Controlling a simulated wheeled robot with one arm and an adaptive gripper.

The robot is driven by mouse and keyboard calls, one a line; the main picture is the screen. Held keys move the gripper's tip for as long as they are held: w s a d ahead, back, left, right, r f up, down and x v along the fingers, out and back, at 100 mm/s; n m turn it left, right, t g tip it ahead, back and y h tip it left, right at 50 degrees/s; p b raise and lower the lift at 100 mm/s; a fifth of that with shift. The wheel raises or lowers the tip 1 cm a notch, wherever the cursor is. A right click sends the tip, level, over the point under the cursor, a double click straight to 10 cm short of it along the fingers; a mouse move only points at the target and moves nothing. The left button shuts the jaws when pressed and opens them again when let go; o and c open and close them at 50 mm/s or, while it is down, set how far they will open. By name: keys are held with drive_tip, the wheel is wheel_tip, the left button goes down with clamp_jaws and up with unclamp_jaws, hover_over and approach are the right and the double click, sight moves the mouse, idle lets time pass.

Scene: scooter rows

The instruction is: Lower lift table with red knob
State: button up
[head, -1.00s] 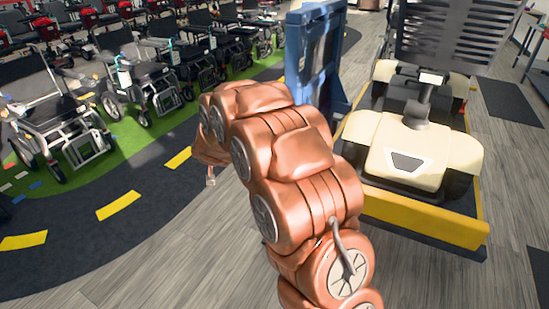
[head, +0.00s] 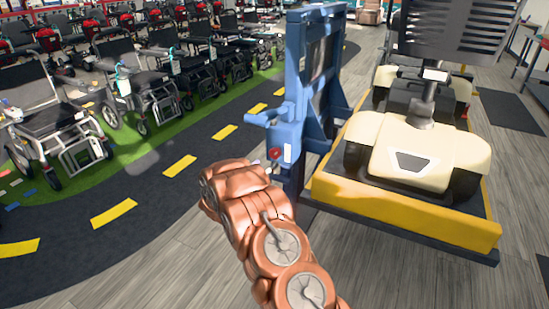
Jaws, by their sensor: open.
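The lift table has a blue upright frame (head: 302,60) and a yellow-edged platform (head: 400,212). Its red knob (head: 275,154) shows on the lower part of the blue housing, just above my copper arm. A cream mobility scooter (head: 420,150) stands on the platform. My arm reaches forward from the bottom of the head view and ends just below and left of the knob. My gripper is hidden behind the arm's own links, so its distance from the knob cannot be seen.
Rows of wheelchairs (head: 60,120) and scooters stand on green flooring at the left. A dark curved lane with yellow dashes (head: 113,212) runs beside them. Wooden floor (head: 150,270) is clear in front of the lift table. A table stands at the far right.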

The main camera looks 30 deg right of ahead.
sight(274, 155)
drive_tip(key=shift+x, duration=3.9)
drive_tip(key=shift+c, duration=0.3)
drive_tip(key=c, duration=1.1)
